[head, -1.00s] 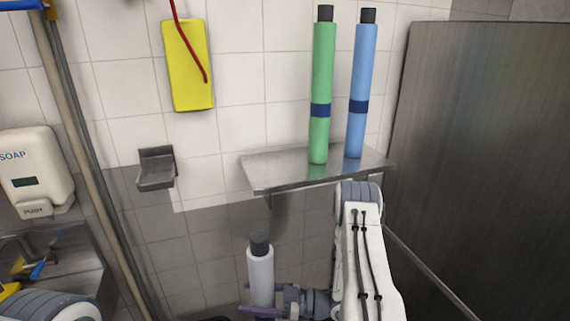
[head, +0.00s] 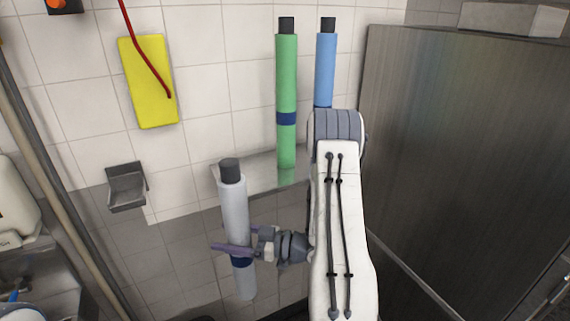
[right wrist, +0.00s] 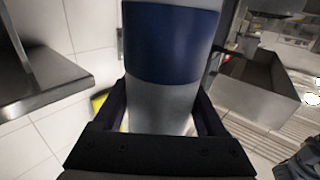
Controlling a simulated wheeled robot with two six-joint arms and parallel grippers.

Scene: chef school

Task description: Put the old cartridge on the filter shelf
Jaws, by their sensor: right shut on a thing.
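A pale grey cartridge (head: 234,205) with a black cap and a dark blue band stands nearly upright, slightly tilted, in my right gripper (head: 236,247). The jaws are closed around it near the band. In the right wrist view, its band (right wrist: 170,42) and grey body fill the space between the fingers (right wrist: 163,120). The metal filter shelf (head: 262,179) is on the wall behind it, with the cartridge's top overlapping its left part in the head view. A green cartridge (head: 286,80) and a blue cartridge (head: 326,65) stand on the shelf. My left gripper is out of view.
My right arm hides the shelf's right part and the blue cartridge's lower end. A large metal panel (head: 460,150) stands to the right. A small metal wall holder (head: 127,187) and a yellow board (head: 148,80) with a red cord are on the left wall.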

